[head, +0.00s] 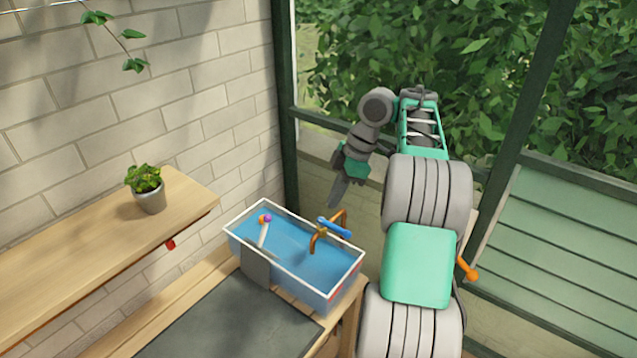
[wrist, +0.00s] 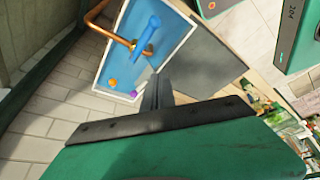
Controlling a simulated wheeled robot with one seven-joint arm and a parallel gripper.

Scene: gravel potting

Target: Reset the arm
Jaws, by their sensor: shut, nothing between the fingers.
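My gripper (head: 334,203) hangs fingers-down from my raised, bent arm near the window frame, beyond the far right side of the blue basin. Its dark fingers are closed together and hold nothing. The wrist view shows the shut fingers (wrist: 157,88) pointing toward the basin (wrist: 171,58), apart from it. In the head view the basin (head: 297,277) has a white rim and a blue inside. A copper tap with a blue handle (head: 334,228) stands over it.
A dark mat (head: 235,325) lies on the counter. A potted plant (head: 147,190) stands on the wooden shelf (head: 90,245). An orange handle (head: 467,269) is right of my arm. Green-framed windows stand behind it.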

